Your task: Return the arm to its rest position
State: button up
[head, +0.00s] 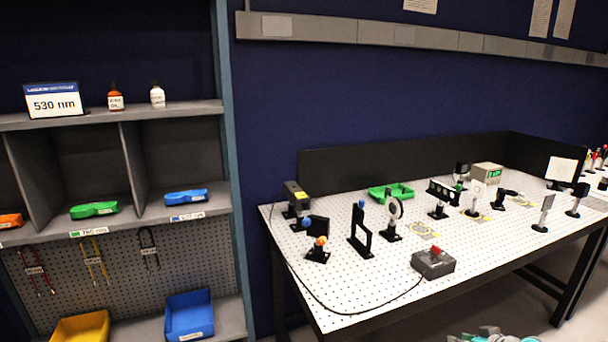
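A small teal and grey piece, likely part of my own arm, shows at the bottom edge of the head view, right of centre. It is cut off by the frame, low in front of the optics table (340,300). My gripper cannot be made out in this view. Whether it is open or holds anything is hidden.
The white perforated table carries several optical mounts, a green tray (391,192) and a grey box with a red button (433,263). At left, a shelf unit (170,108) holds goggles, bottles, a blue bin (190,318) and a yellow bin (80,328).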

jog(key=s+a+f+m+h, duration=0.1)
jog(key=s+a+f+m, duration=0.1)
jog(key=s+a+f, duration=0.8)
jog(key=s+a+f+t+h, duration=0.1)
jog(key=s+a+f, duration=0.2)
jog(key=s, duration=0.4)
jog(key=s+a+f+t+h, duration=0.1)
jog(key=s+a+f, duration=0.15)
jog(key=s, duration=0.55)
jog(key=s+a+r+t, duration=0.1)
jog(key=s+a+r, duration=0.1)
jog(key=s+r, duration=0.3)
jog(key=s+a+r+t, duration=0.1)
jog(key=s+a+r, duration=0.2)
jog(key=s, duration=0.9)
jog(key=s+a+r+t+y, duration=0.1)
jog(key=s+a+r, duration=0.1)
jog(key=s+r, duration=0.6)
jog(key=shift+s+a+r+n, duration=0.2)
jog(key=shift+s+r+n, duration=0.15)
jog(key=shift+s, duration=0.5)
